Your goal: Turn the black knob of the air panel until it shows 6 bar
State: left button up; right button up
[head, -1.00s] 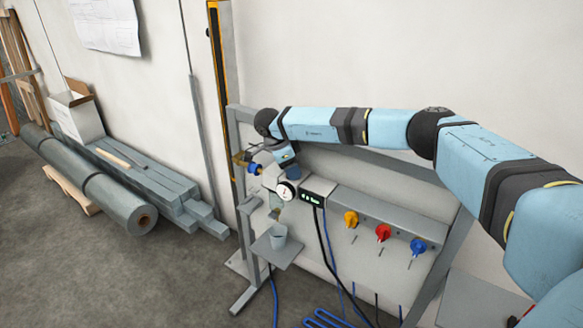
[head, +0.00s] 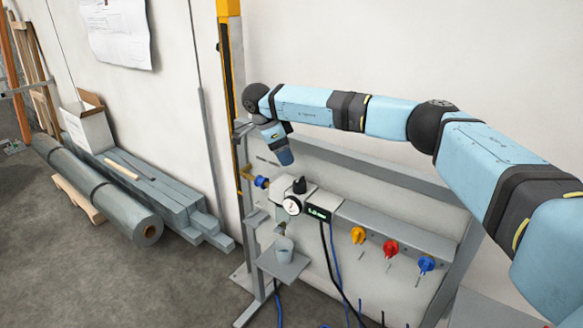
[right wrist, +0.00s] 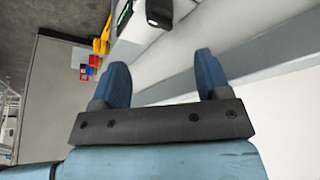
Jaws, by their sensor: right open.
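The black knob (head: 299,185) stands upright on top of the grey regulator of the air panel (head: 390,222). A round white gauge (head: 292,205) is on its front; its needle is too small to read. A display (head: 318,213) beside it shows green digits that I cannot read surely. My right gripper (head: 286,158) is above and slightly left of the knob, apart from it. In the right wrist view its two blue fingers (right wrist: 163,72) are spread with nothing between them. The knob (right wrist: 160,12) appears beyond them at the top edge. My left gripper is not in view.
Yellow (head: 358,235), red (head: 391,248) and blue (head: 426,264) handles sit right of the regulator. A blue fitting (head: 262,182) sticks out left. Black and blue hoses hang down.

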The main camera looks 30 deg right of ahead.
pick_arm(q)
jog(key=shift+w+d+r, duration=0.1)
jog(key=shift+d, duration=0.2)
pick_arm(e)
jog(key=shift+v, duration=1.2)
